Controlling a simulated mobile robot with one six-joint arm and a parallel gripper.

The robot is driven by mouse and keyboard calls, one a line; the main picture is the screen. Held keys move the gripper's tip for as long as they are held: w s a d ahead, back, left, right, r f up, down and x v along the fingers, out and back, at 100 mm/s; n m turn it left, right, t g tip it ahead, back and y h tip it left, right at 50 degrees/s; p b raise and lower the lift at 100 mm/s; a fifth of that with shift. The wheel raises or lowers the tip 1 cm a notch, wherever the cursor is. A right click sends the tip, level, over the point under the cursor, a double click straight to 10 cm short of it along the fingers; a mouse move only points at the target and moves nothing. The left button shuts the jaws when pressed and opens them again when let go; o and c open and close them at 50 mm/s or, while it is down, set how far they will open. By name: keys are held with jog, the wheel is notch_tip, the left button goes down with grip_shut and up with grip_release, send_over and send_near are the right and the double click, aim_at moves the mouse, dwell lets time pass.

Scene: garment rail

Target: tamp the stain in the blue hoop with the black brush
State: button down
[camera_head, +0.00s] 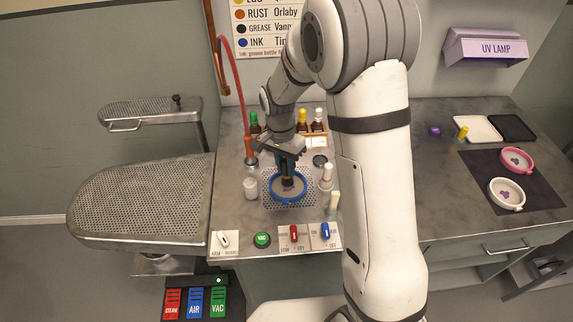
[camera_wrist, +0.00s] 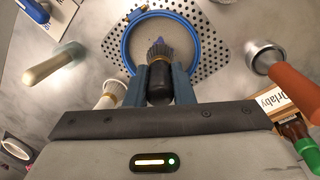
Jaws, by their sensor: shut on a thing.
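The blue hoop (camera_head: 272,196) lies on a perforated metal plate (camera_head: 302,204) set in the grey bench, and it also shows in the wrist view (camera_wrist: 127,44). A purple stain (camera_head: 288,189) shows on the cloth inside it, partly hidden by the brush. My gripper (camera_wrist: 159,83) is shut on the black brush (camera_wrist: 159,78), which points down into the hoop. The bristle end (camera_wrist: 158,48) is over the stain, and its tip looks purplish. I cannot tell whether the bristles touch the cloth.
Switches (camera_head: 294,235) line the front edge. Capped bottles (camera_head: 317,121) stand behind. A pink hoop (camera_head: 517,160) and a white hoop (camera_head: 507,194) lie on a dark mat at right.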

jog(key=shift+f, duration=0.1)
jog(key=shift+f+b, duration=0.7)
jog(key=shift+f, duration=0.1)
jog(key=shift+r, duration=0.1)
jog(key=shift+r+p, duration=0.7)
jog(key=shift+r, duration=0.25)
jog(key=shift+f, duration=0.1)
jog(key=shift+f+b, duration=0.8)
jog(key=shift+f, duration=0.15)
jog(key=shift+r, duration=0.1)
